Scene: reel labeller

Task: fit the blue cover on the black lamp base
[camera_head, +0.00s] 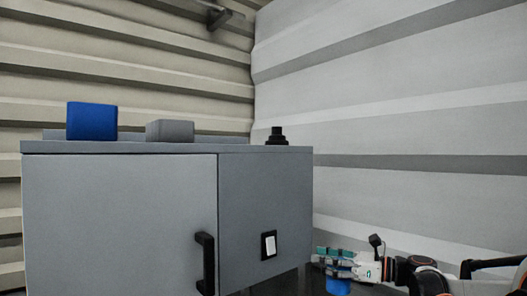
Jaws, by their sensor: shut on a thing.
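The black lamp base (277,136) stands upright near the right end of the top of a grey cabinet, and no cover is on it. My gripper (322,263) is at the lower right, beside the cabinet's right side and well below its top. Its fingers point left and are shut on the blue cover (338,287). The cover hangs just under the fingers, and its upper part is hidden by them. It lies below and to the right of the lamp base, apart from it.
The grey cabinet (120,215) has a black door handle (206,263) and a white switch (269,246). A blue block (92,122) and a grey block (170,131) sit on its top at the left. Corrugated walls stand behind. Open space shows above the lamp base.

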